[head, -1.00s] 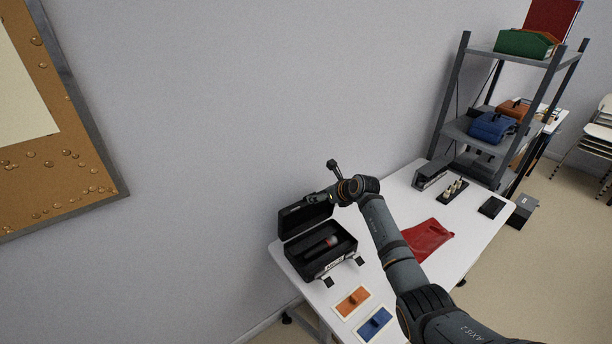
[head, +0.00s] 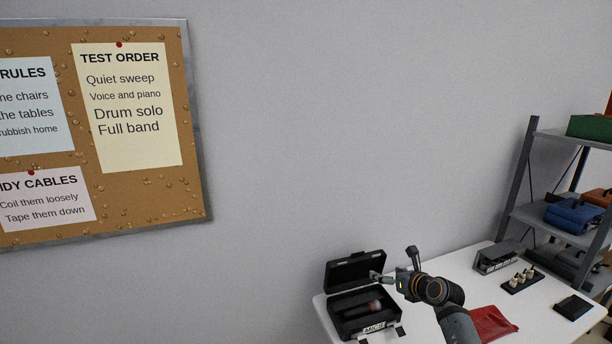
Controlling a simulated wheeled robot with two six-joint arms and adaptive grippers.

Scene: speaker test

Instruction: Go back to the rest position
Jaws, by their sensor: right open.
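My right gripper (head: 388,276) is at the lower right of the head view, with its arm coming up from the bottom edge. It is open and nothing shows between its fingers. It is beside the raised lid of a black case (head: 352,272) labelled MICS; I cannot tell whether it touches the lid. The case stands open on the white table (head: 541,300), with a dark microphone with a reddish band (head: 374,306) lying inside. My left gripper is not in view.
A red cloth-like item (head: 492,322) lies right of my arm. A grey device (head: 497,257), a black rack with pale pegs (head: 523,279) and a dark flat pad (head: 573,307) are on the table. A grey shelf (head: 522,190) stands right. A notice board (head: 195,150) hangs left.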

